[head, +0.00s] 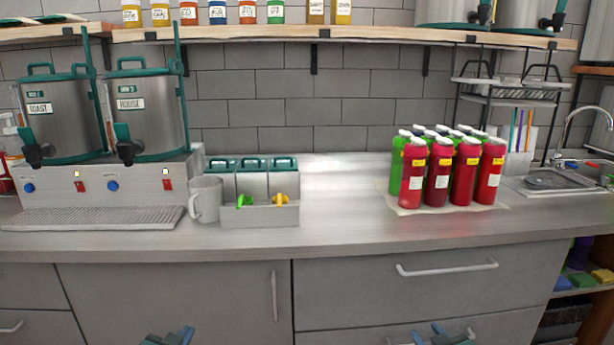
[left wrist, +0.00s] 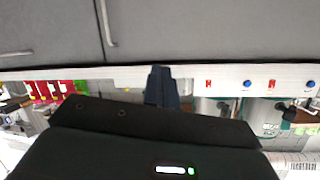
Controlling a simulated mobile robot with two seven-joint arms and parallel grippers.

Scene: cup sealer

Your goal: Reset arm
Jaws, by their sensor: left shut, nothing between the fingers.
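My left gripper (head: 168,338) shows at the bottom edge of the head view, low in front of the grey cabinet doors and below the counter. In the left wrist view its dark blue fingers (left wrist: 161,86) are together with nothing between them. My right gripper (head: 440,335) is at the bottom edge of the head view, in front of the lower drawer. Only its top parts show, so its opening is unclear. Both grippers are apart from the counter.
The counter (head: 335,220) holds two steel dispensers (head: 145,110), a grey mug (head: 205,198), a bin with green lids (head: 260,212) and several red bottles (head: 438,172). A sink (head: 560,180) is at the right. The counter's middle is clear. Drawer handles (head: 447,268) stick out.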

